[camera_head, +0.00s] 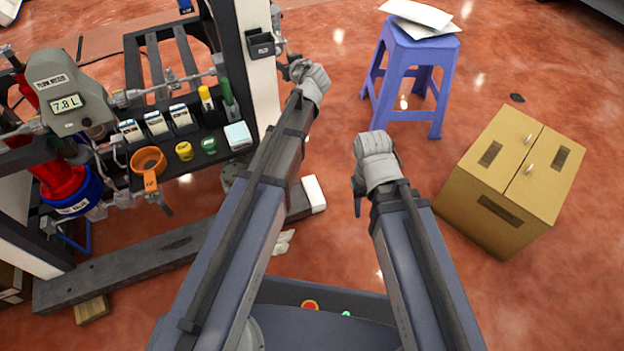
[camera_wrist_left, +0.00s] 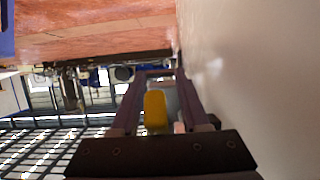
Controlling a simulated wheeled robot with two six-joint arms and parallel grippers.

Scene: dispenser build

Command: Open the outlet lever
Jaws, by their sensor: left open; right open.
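The dispenser is a dark frame on the left with a grey flow meter (camera_head: 67,92) reading 7.8 L, pipes, and a red and blue canister (camera_head: 66,185). An orange ring with a labelled orange handle (camera_head: 150,182) is at the front shelf edge, beside pipe fittings; I cannot tell surely if this handle is the outlet lever. My left gripper (camera_head: 279,22) is beside the white post, well up and right of the handle. My right gripper is hidden behind my right arm.
The white post (camera_head: 257,60) stands between my left gripper and the shelf; its pale face fills the wrist view's right side. The shelf holds several cards, a yellow cap (camera_head: 184,151) and a green cap (camera_head: 209,145). A purple stool (camera_head: 410,60) and cardboard box (camera_head: 510,180) stand right.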

